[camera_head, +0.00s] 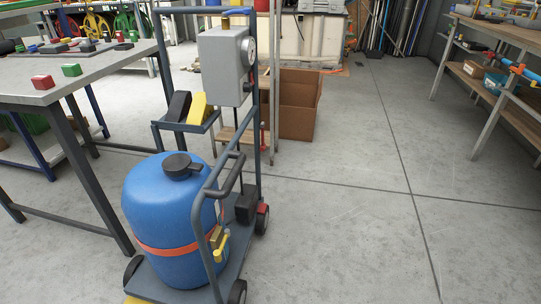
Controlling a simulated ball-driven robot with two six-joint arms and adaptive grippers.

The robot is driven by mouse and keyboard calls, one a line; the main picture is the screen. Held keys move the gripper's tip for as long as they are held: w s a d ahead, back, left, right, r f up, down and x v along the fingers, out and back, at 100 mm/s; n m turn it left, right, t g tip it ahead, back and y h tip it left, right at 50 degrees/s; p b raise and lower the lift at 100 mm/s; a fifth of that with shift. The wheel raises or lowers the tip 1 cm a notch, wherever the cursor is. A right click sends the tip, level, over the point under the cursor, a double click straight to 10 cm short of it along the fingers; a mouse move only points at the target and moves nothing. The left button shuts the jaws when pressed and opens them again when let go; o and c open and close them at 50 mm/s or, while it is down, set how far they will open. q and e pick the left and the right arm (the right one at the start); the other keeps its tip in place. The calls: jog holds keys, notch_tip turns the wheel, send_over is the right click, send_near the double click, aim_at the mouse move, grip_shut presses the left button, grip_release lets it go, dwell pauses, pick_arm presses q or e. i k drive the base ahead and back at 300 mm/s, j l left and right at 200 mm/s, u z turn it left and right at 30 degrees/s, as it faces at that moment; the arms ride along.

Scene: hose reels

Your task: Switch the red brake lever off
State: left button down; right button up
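A grey-blue wheeled cart (232,262) stands in the lower middle and carries a blue barrel (165,205). A small red part (262,208) sits at the top of the cart's far right wheel (262,222). It looks like the red brake lever, but it is too small to tell its position. A yellow-handled valve or lever (219,245) is at the barrel's right side. Neither of my grippers shows in the head view.
A grey box with a gauge (225,68) is on the cart's upright frame. A table with red and green blocks (85,70) stands close on the left. A cardboard box (298,105) is behind the cart. The floor (350,225) to the right is clear up to the shelving.

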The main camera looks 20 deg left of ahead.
aim_at(263, 147)
jog(key=i+l+u, duration=0.1)
jog(key=i+l, duration=0.15)
jog(key=i+l+u, duration=0.1)
jog(key=l, duration=0.35)
jog(key=i+l, duration=0.3)
jog(key=i+u, duration=0.2)
jog(key=i, duration=0.55)
